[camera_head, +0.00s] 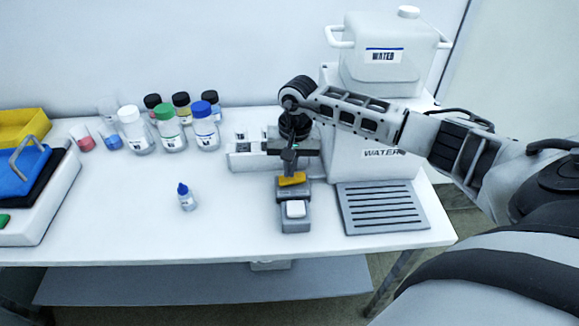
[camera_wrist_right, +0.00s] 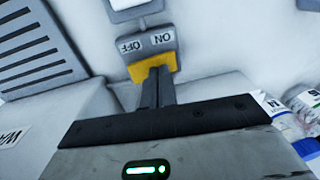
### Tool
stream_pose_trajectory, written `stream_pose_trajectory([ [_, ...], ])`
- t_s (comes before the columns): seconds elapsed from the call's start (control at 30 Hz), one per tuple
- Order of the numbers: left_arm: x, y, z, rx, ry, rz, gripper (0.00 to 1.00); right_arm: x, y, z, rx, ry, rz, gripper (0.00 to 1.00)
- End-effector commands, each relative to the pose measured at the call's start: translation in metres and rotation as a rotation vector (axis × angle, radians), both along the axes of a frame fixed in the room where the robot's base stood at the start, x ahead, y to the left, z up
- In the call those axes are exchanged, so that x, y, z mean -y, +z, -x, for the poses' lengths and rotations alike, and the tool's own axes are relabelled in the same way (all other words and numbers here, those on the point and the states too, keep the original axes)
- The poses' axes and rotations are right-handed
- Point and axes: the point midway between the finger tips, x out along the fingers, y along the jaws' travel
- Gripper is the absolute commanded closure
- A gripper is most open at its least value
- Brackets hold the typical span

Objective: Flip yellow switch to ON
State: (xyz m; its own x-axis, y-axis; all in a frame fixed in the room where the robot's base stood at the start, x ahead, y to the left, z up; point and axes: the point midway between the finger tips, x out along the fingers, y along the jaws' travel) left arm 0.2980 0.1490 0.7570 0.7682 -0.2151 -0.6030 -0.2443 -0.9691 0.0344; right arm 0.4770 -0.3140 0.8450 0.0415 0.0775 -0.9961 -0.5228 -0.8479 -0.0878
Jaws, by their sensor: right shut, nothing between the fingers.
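The yellow switch (camera_head: 292,179) sits on a small grey box on the white table, behind a white square button (camera_head: 295,209). In the right wrist view the yellow switch (camera_wrist_right: 150,66) lies under my fingertips, beside the OFF label (camera_wrist_right: 130,46) and the ON label (camera_wrist_right: 161,39). My right gripper (camera_head: 289,168) is shut and empty, pointing down. Its fingertips (camera_wrist_right: 156,72) are at the yellow switch and hide part of it; I cannot tell whether they touch. Which way the switch is tipped is unclear. My left gripper is not in view.
A water dispenser (camera_head: 385,60) and its slotted drip tray (camera_head: 381,208) stand at the right. Several capped bottles (camera_head: 170,127) stand at the back, and a small blue-capped bottle (camera_head: 186,197) is in front. Blue and yellow trays (camera_head: 20,170) are at the left.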

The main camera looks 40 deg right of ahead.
Motion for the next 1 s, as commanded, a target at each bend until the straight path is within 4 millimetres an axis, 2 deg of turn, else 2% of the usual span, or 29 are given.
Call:
stream_pose_trajectory([
  [0.17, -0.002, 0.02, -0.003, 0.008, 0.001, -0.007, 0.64, 0.001, 0.041, 0.0, 0.005, -0.009, 0.002, 1.0],
  [0.2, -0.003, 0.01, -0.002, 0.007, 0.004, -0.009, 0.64, -0.001, 0.044, -0.002, 0.006, -0.009, 0.001, 1.0],
  [0.3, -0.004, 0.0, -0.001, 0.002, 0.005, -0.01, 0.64, -0.005, 0.066, -0.004, 0.007, -0.008, 0.001, 1.0],
  [0.5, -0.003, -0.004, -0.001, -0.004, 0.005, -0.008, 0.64, -0.011, 0.106, -0.007, 0.005, -0.009, 0.002, 1.0],
  [0.6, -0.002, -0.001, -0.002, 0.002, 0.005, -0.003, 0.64, -0.013, 0.12, -0.008, 0.004, -0.008, 0.001, 1.0],
  [0.77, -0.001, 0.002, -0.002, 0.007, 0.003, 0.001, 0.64, -0.015, 0.131, -0.009, 0.001, -0.009, 0.001, 1.0],
  [1.0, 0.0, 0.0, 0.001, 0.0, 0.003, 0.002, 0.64, -0.015, 0.132, -0.009, 0.0, -0.009, 0.001, 1.0],
])
